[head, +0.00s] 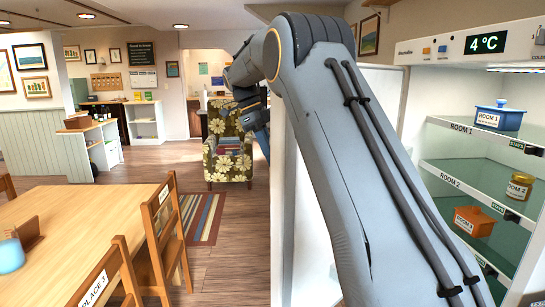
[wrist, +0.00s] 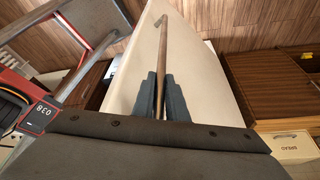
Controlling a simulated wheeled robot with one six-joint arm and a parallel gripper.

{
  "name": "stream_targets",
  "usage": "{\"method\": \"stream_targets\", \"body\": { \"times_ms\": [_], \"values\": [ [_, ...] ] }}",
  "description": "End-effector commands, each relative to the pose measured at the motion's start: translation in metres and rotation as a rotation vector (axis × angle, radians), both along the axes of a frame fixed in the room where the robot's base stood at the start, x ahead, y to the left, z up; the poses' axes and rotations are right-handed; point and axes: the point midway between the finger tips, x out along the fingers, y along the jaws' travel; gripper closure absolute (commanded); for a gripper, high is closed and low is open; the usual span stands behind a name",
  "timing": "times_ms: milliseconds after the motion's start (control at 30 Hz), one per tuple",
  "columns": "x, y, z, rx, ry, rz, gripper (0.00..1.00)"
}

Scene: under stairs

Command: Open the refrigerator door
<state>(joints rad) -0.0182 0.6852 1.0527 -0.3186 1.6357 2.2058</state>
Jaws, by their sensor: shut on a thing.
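The refrigerator (head: 430,52) stands at the right in the head view, its lit interior exposed. Its white door (head: 305,200) is swung out and seen nearly edge-on, partly behind my arm. In the wrist view the door (wrist: 205,95) is a cream panel with a long brown bar handle (wrist: 164,50). My gripper (wrist: 160,95) is shut on this handle, one dark finger on each side. In the head view my gripper (head: 258,125) shows at the far side of the door, partly hidden by the door edge.
Glass shelves hold a blue pot (head: 498,117), a yellow jar (head: 519,186) and an orange container (head: 474,221). A wooden table (head: 60,225) with chairs (head: 168,235) stands at the left. A floral armchair (head: 228,160) is beyond the door. Open floor lies between table and door.

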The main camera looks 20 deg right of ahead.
Motion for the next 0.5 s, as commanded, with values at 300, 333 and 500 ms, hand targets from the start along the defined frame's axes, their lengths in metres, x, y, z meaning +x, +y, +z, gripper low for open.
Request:
{"method": "stream_targets", "body": {
  "times_ms": [300, 333, 500],
  "values": [
    [-0.0004, -0.0023, 0.0003, 0.001, 0.000, -0.004, 0.78],
    [-0.0003, -0.0022, 0.0003, 0.001, -0.001, -0.003, 0.72],
    [-0.0002, -0.0006, 0.0001, 0.001, 0.000, -0.001, 0.69]
  ]
}}
